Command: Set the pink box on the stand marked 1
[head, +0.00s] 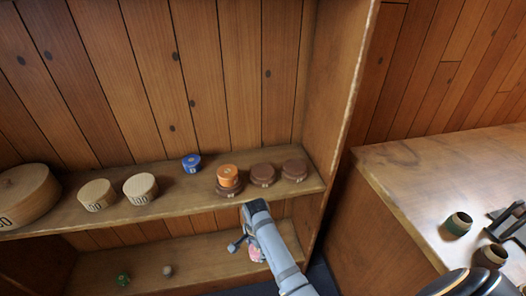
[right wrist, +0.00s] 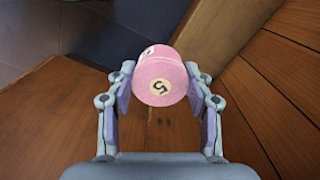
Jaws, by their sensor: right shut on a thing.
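The pink box (right wrist: 160,78) is a short cylinder with a dark figure, seemingly a 5, on a pale disc. My right gripper (right wrist: 163,90) is shut on it, one finger on each side. In the head view the pink box (head: 256,254) shows partly behind the gripper (head: 246,246), in front of the lower shelf and below the stands. Three round brown stands are on the upper shelf: a left one (head: 229,190) bearing an orange box (head: 227,173), a middle one (head: 262,174) and a right one (head: 294,169), both bare. Their marks are too small to read. My left gripper is out of view.
On the upper shelf (head: 190,206) are a blue box (head: 191,163), two pale wooden boxes (head: 141,189) and a large wooden box (head: 24,198). A side wall (head: 336,90) closes the shelf at right. A table (head: 420,190) at right holds spools (head: 458,224).

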